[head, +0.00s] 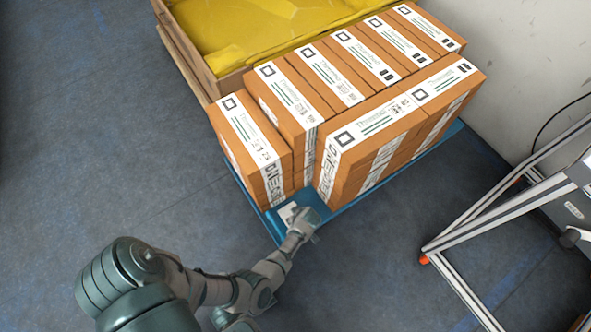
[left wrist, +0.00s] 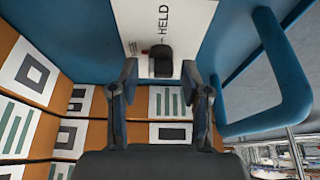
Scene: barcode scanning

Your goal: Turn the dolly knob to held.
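The black dolly knob (left wrist: 161,62) sits on a white plate (left wrist: 140,25) marked HELD in the left wrist view. My left gripper (left wrist: 160,72) has its two fingers apart, one on each side of the knob, with a visible gap on both sides. In the head view my left gripper (head: 302,222) is over the front corner of the blue dolly (head: 338,214), beside the white plate (head: 287,212). The gripper hides the knob there. Which way the knob points is unclear. My right gripper is not in view.
Several orange-brown labelled boxes (head: 370,140) stand on the dolly behind the gripper. A blue handle loop (left wrist: 290,70) is right of the knob. A wooden crate with yellow lining (head: 250,30) is at the back. A metal frame (head: 480,215) stands right. The left floor is clear.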

